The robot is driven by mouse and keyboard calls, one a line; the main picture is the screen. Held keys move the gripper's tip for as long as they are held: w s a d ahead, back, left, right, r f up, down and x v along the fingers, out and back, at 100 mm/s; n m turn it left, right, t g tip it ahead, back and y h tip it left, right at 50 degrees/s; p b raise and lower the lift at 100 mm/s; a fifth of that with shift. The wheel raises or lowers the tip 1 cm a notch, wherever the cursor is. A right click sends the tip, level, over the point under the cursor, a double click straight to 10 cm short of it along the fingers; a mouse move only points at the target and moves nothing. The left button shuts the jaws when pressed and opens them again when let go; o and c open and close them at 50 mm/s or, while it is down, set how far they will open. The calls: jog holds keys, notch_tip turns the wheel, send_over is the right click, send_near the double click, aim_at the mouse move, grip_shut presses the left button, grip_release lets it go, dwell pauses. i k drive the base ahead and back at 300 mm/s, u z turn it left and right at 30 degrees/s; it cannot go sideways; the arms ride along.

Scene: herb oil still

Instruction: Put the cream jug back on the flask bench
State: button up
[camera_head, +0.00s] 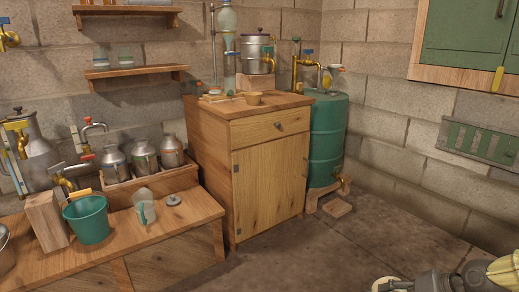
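A pale yellow-cream ribbed thing (505,269) is cut off at the lower right edge. It may be the cream jug, but I cannot tell for sure. Grey parts of my arm end right beside it, and my gripper (482,272) seems to be there. Its fingers are not clear, so I cannot tell whether it holds the thing. A pale grey jug (145,207) stands upright on the low wooden bench (178,232) at the left. Which surface is the flask bench is not marked; this low bench also bears several metal cans.
A green bucket (88,220) and a wooden block (46,221) stand on the low bench. A crate (150,187) holds metal cans. A wooden cabinet (270,185) carries a pot (257,55) and small cup. A green barrel (328,140) stands beside it.

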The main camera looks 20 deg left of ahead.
aim_at(294, 97)
jog(key=u, duration=1.2)
jog(key=i, duration=1)
jog(key=z, duration=0.45)
jog(key=i, duration=0.95)
jog(key=z, duration=0.75)
